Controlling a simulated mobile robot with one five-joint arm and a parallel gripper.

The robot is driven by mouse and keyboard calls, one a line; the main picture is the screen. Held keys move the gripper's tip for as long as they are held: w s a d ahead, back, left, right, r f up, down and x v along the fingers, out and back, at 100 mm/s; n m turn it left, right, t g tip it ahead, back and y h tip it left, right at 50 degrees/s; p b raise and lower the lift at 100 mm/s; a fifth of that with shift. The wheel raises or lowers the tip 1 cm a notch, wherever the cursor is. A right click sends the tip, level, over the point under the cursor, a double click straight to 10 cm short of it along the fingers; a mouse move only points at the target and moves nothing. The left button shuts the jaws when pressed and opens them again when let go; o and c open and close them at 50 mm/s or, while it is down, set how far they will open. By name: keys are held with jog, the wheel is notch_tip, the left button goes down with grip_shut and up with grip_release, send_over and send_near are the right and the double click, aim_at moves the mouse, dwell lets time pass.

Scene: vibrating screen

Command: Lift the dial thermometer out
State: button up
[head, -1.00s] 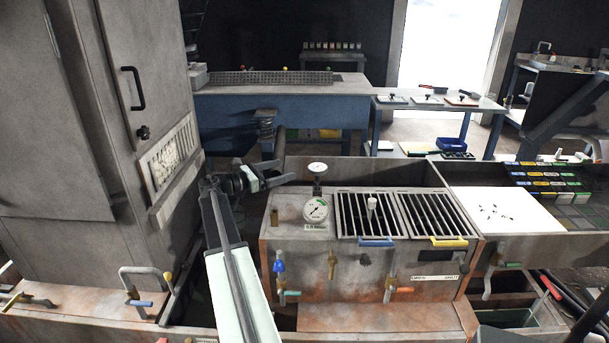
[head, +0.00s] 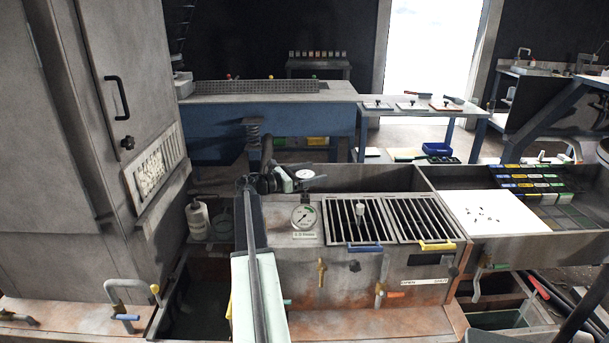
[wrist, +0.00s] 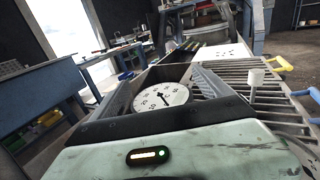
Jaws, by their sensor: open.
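The dial thermometer (head: 305,174) has a round white face and stands above the back left of the rusty metal box (head: 340,262). Its face also shows large in the wrist view (wrist: 161,97), tilted, with a dark pointer. My gripper (head: 302,184) is at the thermometer, its dark fingers open. In the wrist view my gripper (wrist: 165,90) has one finger on each side of the dial face. I cannot tell whether either finger touches it. The thermometer's stem is hidden behind my gripper.
A second round gauge (head: 304,217) sits on the box's front left. Right of it are two slotted grates (head: 421,218); a white-topped peg (head: 360,210) stands in the left one. A white sheet (head: 492,211) lies further right. A tall grey cabinet (head: 80,150) stands left.

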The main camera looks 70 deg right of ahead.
jog(key=c, duration=1.5)
jog(key=shift+s+r+p, duration=0.1)
jog(key=shift+r+p, duration=2.9)
jog(key=shift+r, duration=0.1)
notch_tip(320, 180, up, 15)
jog(key=p, duration=1.5)
